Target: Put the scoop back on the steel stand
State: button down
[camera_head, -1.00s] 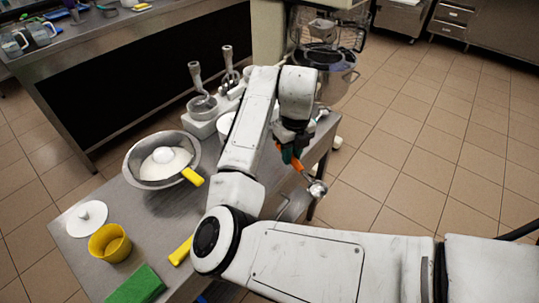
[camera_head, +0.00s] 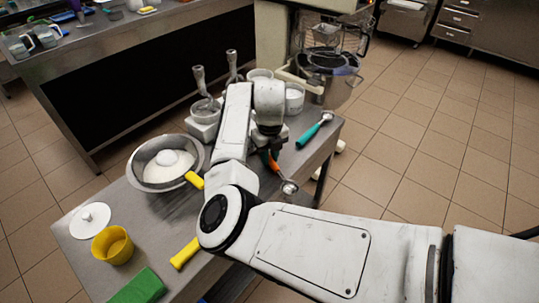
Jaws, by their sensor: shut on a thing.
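The scoop has an orange handle (camera_head: 273,166) and a round metal head (camera_head: 289,187). My gripper (camera_head: 267,149) is shut on the upper handle, and the scoop hangs tilted, head down and to the right, near the right edge of the steel table. My arm covers part of the table around it. A second scoop with a teal handle (camera_head: 310,134) lies at the table's far right corner, apart from my gripper. I cannot clearly make out the steel stand; my arm may hide it.
A steel bowl (camera_head: 139,181) of white powder, a yellow tub (camera_head: 112,246), a white lid (camera_head: 90,220), a green sponge (camera_head: 138,287) and a yellow-handled tool (camera_head: 185,252) occupy the table. White pots (camera_head: 295,98) stand at the far end. Tiled floor (camera_head: 430,150) lies clear at right.

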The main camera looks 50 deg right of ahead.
aim_at(270, 158)
jog(key=shift+f, duration=0.15)
jog(key=c, duration=1)
grip_release()
jog(key=shift+o, duration=0.2)
notch_tip(270, 158, up, 12)
jog(key=shift+b, duration=0.4)
